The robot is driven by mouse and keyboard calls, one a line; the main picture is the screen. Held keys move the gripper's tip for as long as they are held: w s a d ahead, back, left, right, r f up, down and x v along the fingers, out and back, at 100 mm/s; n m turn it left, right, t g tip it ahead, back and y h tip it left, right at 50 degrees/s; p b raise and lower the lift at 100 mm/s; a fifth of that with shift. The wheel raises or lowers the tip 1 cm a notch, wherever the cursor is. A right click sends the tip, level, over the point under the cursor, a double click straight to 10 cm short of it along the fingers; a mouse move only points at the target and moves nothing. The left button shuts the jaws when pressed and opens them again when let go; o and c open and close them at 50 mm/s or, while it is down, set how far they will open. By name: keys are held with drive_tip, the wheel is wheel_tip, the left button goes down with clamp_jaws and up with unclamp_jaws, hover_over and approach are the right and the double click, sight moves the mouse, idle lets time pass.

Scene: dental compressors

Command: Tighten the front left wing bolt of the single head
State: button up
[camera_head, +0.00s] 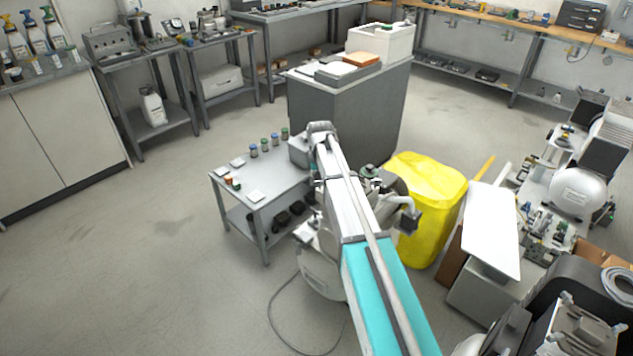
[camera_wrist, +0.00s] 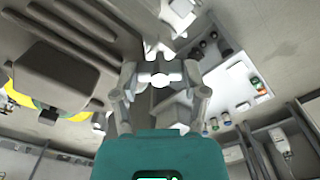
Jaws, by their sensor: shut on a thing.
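My gripper (camera_wrist: 161,77) shows in the wrist view, its two fingers closed in on a small bright metal piece between the tips. It appears to be a wing bolt (camera_wrist: 161,80), but the view is too small to tell which one. Grey and white compressor parts (camera_wrist: 158,45) lie just beyond the fingertips. In the head view the compressor (camera_head: 322,268) stands in mid-floor, partly hidden behind my long arm. Its dark upper parts (camera_head: 392,186) show to the right of the arm. My gripper is hidden in that view.
A small grey table (camera_head: 240,185) with jars and white pads stands left of the compressor. A yellow covered bin (camera_head: 437,190) is close on its right. A grey cabinet (camera_head: 345,115) stands behind. A cable (camera_head: 275,318) lies on the floor; the left floor is clear.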

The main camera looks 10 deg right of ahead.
drive_tip(key=shift+s, duration=0.15)
drive_tip(key=o, duration=1.2)
drive_tip(key=shift+c, duration=0.2)
drive_tip(key=shift+r, duration=0.1)
